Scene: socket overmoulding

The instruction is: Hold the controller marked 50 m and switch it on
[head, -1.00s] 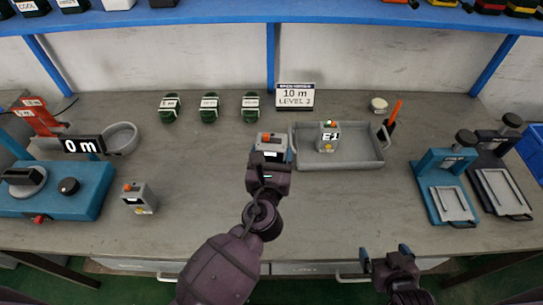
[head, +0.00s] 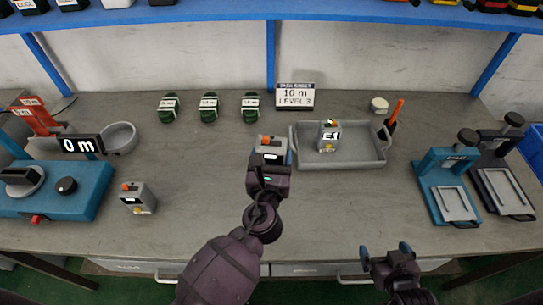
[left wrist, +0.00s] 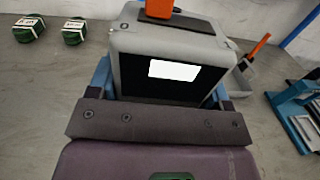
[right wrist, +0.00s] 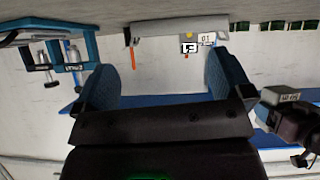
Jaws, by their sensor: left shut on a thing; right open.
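My left gripper (head: 269,160) is shut on a grey controller (head: 271,142) with an orange knob on top, held upright near the middle of the bench. In the left wrist view the held controller (left wrist: 175,50) shows a dark front with a blank white label or screen. Its marking cannot be read surely. A second grey controller (head: 138,198) with an orange knob stands on the bench at left. A third controller (head: 328,136), showing E1, stands in the grey tray (head: 365,160). My right gripper (head: 386,254) is open and empty at the bench's front edge.
A sign (head: 295,97) reads 10 m LEVEL 2. Several green wrapped items (head: 209,107) lie at the back. A blue device (head: 60,195) with a 0 m display (head: 81,146) stands at left. Blue and black presses (head: 447,185) stand at right. The bench front centre is clear.

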